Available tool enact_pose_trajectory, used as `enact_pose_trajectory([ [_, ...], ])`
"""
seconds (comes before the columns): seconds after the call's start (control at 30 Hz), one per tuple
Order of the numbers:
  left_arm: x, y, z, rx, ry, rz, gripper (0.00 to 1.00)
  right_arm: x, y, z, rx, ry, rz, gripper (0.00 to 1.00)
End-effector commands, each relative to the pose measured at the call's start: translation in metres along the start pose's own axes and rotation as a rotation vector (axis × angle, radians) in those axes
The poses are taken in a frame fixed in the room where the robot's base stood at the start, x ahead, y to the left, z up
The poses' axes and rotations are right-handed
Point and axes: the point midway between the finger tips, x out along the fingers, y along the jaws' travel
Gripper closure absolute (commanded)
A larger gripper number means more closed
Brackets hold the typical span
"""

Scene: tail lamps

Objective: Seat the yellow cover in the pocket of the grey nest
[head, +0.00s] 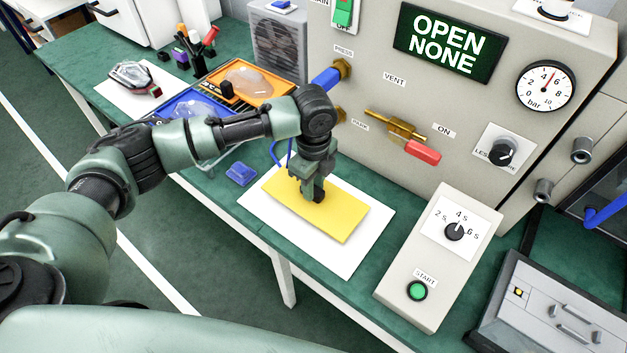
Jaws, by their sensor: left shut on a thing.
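The yellow cover (340,220) is a flat rectangular plate over a white sheet (262,215) on the green bench. My left gripper (313,194) points down at the cover's upper left part and is shut on it. The fingertips are partly hidden by the gripper body, and I cannot tell whether the cover is lifted off the sheet. I cannot make out a grey nest with a pocket for certain; it may be hidden under the cover. My right gripper is not in view.
A control box with a green start button (417,290) stands right of the sheet. The large panel (440,110) with valve handles and a gauge rises behind. An orange tray (222,88), a blue tray (165,107) and a small blue piece (241,174) lie left.

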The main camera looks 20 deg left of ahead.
Motion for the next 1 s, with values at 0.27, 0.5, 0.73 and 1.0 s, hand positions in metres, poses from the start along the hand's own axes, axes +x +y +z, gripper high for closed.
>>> enact_pose_trajectory([
  [0.27,0.004,0.0,0.0,0.0,0.001,0.001,0.65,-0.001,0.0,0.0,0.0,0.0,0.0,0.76],
  [0.5,0.004,0.0,0.0,0.0,0.001,0.0,0.52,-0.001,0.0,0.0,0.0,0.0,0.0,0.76],
  [0.73,0.006,-0.001,0.0,0.0,0.0,-0.002,0.52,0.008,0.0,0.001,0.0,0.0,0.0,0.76],
  [1.0,-0.03,-0.001,-0.002,0.001,0.002,-0.005,0.52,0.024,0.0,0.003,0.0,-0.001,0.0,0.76],
])
